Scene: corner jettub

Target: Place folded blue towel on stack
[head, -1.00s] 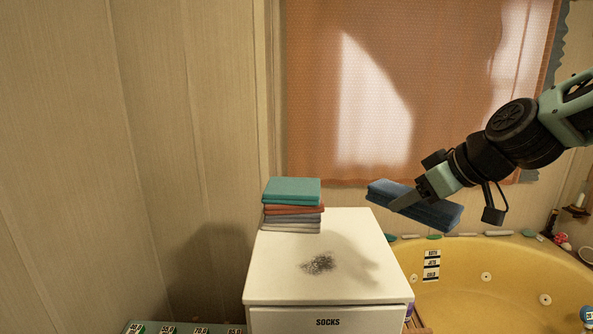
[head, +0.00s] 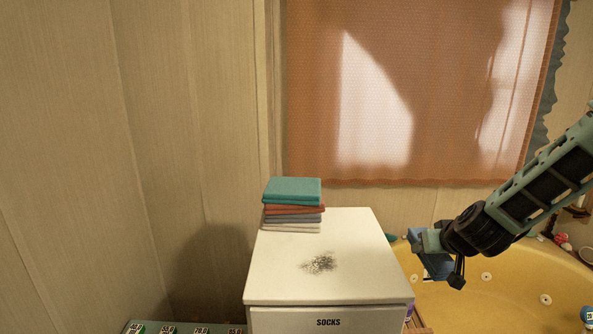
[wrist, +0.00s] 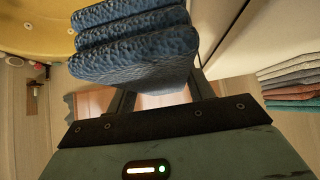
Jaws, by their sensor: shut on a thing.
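The folded blue towel (wrist: 135,45) is held in my gripper (head: 420,243). In the wrist view its thick folded layers fill the top middle, between the jaws. In the head view the towel (head: 436,266) is partly hidden behind my gripper, right of the cabinet and in front of the tub. The stack of folded towels (head: 293,215) sits at the back left of the white cabinet top, teal on top, with red, grey and pale ones below. The stack also shows at the right edge of the wrist view (wrist: 292,82). The held towel is well apart from it.
The white cabinet (head: 360,250) has a drawer labelled SOCKS and a dark smudge (head: 319,263) on its otherwise clear top. The yellow tub (head: 500,290) lies to the right. An orange curtain (head: 400,100) hangs behind, and a panelled wall (head: 180,120) stands at left.

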